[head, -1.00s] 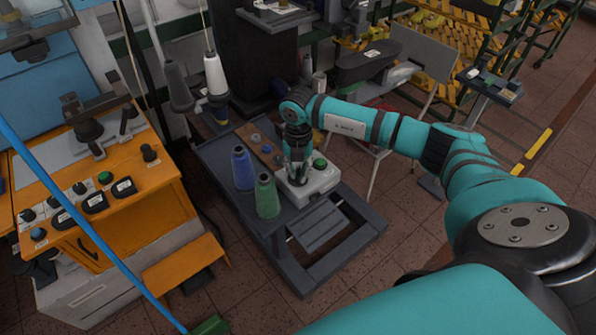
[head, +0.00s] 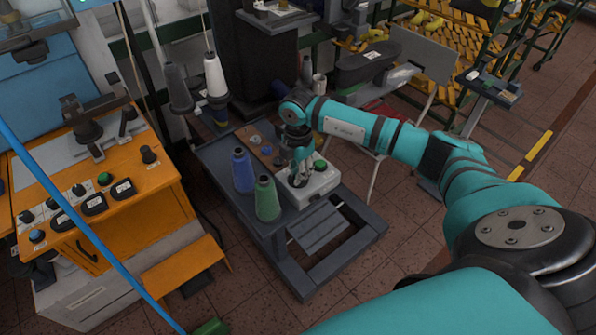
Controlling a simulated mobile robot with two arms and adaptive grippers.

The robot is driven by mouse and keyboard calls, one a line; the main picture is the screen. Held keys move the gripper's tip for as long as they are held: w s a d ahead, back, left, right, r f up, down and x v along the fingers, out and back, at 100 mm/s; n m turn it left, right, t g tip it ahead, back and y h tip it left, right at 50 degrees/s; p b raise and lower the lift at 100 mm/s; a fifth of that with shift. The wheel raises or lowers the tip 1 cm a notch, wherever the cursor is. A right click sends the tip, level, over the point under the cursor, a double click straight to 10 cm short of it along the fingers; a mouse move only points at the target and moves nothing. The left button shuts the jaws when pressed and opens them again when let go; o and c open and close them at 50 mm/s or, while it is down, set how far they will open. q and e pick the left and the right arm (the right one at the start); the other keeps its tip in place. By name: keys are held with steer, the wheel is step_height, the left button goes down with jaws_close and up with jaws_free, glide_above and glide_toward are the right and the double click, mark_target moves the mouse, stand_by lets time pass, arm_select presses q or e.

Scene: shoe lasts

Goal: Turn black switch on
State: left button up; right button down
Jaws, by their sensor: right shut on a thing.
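A pale control box (head: 318,189) with a green button (head: 320,165) on top sits on the dark grey table (head: 272,229). My right gripper (head: 297,182) points down at the left part of the box's top, beside the green button. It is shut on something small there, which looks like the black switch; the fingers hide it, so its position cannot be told. My left gripper is not in view.
A blue thread cone (head: 243,170) and a green thread cone (head: 267,198) stand just left of the box, close to my right gripper. An orange machine (head: 125,190) with black knobs stands at the left. A blue pole (head: 85,230) crosses the left foreground.

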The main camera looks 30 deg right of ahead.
steer(key=shift+r+m, duration=0.1)
steer(key=shift+m, duration=0.3)
steer(key=c, duration=1.4)
jaws_free()
step_height(320, 180, up, 12)
steer(key=shift+f, duration=0.1)
